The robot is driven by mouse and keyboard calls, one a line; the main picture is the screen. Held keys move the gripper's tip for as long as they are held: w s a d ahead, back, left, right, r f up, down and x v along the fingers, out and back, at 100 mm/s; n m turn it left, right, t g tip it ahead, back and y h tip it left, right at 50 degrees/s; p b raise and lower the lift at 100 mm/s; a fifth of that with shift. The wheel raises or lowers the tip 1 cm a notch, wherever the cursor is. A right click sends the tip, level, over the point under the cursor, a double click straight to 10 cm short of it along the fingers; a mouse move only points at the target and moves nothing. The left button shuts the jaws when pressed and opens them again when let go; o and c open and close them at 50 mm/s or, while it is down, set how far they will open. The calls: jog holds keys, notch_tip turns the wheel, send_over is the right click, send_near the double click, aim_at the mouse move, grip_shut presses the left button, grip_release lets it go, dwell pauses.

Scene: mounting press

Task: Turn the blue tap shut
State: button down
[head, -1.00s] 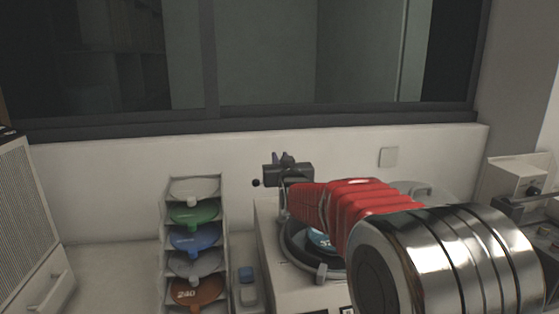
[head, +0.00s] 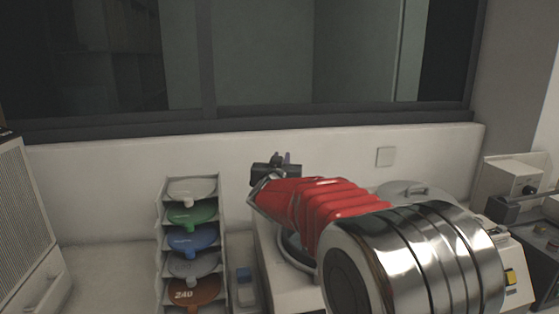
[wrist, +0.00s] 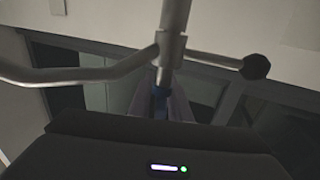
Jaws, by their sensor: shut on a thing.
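The blue tap (wrist: 160,103) shows in the wrist view as a small strip of blue under the collar of a bare metal pipe (wrist: 172,45). My gripper (wrist: 161,110) is around it, its grey fingers partly hidden behind its dark body at the bottom of the view. The fingers are shut on the blue tap. How far the tap is turned cannot be told.
A thin rod with a dark knob (wrist: 256,67) sticks out right of the pipe, and a bent metal tube (wrist: 80,75) runs left. A rack of coloured discs (head: 193,240) stands left.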

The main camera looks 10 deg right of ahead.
jog(key=shift+m+h, duration=0.4)
jog(key=shift+h, duration=0.2)
jog(key=s+m+g+h, duration=0.1)
jog(key=m+g+h, duration=0.2)
jog(key=g, duration=0.1)
jog(key=d+m+g+h, duration=0.1)
jog(key=m+g+h, duration=0.3)
jog(key=s+d+m+g+h, duration=0.1)
jog(key=m+g+h, duration=0.3)
jog(key=shift+s+d+g, duration=0.25)
jog(key=shift+s+g, duration=0.1)
jog(key=shift+g, duration=0.05)
jog(key=shift+s+d+r+m+g+h, duration=0.15)
jog(key=shift+s+m+g, duration=0.1)
jog(key=shift+m+g, duration=0.65)
jog(key=shift+s+a+m+g+h, duration=0.2)
jog(key=shift+m+g, duration=0.3)
jog(key=shift+g, duration=0.8)
jog(key=c, duration=2.1)
grip_release()
jog(key=shift+o, duration=1.2)
